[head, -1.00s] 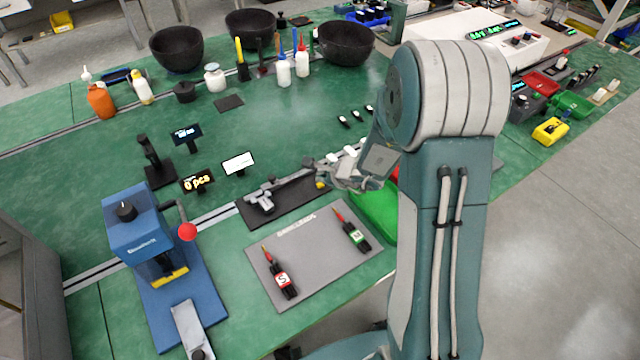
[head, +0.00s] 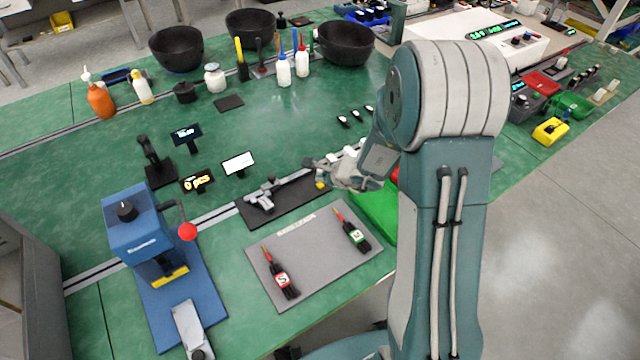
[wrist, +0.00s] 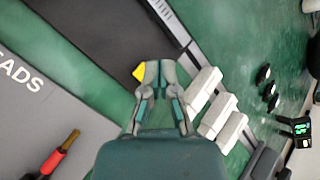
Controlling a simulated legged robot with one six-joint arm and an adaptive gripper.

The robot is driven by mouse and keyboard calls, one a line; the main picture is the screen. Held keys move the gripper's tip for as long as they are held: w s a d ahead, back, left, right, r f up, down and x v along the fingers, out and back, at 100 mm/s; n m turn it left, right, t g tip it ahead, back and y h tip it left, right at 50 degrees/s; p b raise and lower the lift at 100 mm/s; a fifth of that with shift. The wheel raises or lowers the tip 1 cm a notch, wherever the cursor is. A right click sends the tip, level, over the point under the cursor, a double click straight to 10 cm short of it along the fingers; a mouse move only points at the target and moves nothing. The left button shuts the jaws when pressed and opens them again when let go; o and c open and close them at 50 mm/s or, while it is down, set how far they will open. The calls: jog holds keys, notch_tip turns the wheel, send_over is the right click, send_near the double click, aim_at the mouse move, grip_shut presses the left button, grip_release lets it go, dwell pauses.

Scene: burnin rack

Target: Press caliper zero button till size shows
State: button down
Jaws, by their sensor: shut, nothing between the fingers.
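The silver caliper (head: 262,196) lies on the left part of a dark mat (head: 290,204) in the head view. My gripper (head: 312,163) is shut and empty, low over the right end of the mat, to the right of the caliper. In the wrist view its fingertips (wrist: 158,64) are together beside a small yellow piece (wrist: 139,71). I cannot tell whether they touch it. A small white screen (head: 238,163) stands behind the mat; its text is unreadable.
White blocks (wrist: 203,89) lie just right of my fingers in the wrist view. A grey mat (head: 313,262) with red and green tagged tools lies in front. A blue press (head: 140,230) with a red-knobbed lever stands left. A green bin (head: 372,214) is beside my arm.

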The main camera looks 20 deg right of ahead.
aim_at(322, 185)
jog(key=shift+f, duration=0.15)
jog(key=shift+f, duration=0.2)
dwell(0.3)
jog(key=shift+f, duration=0.4)
dwell(0.7)
jog(key=shift+r, duration=0.85)
jog(key=shift+r, duration=2.5)
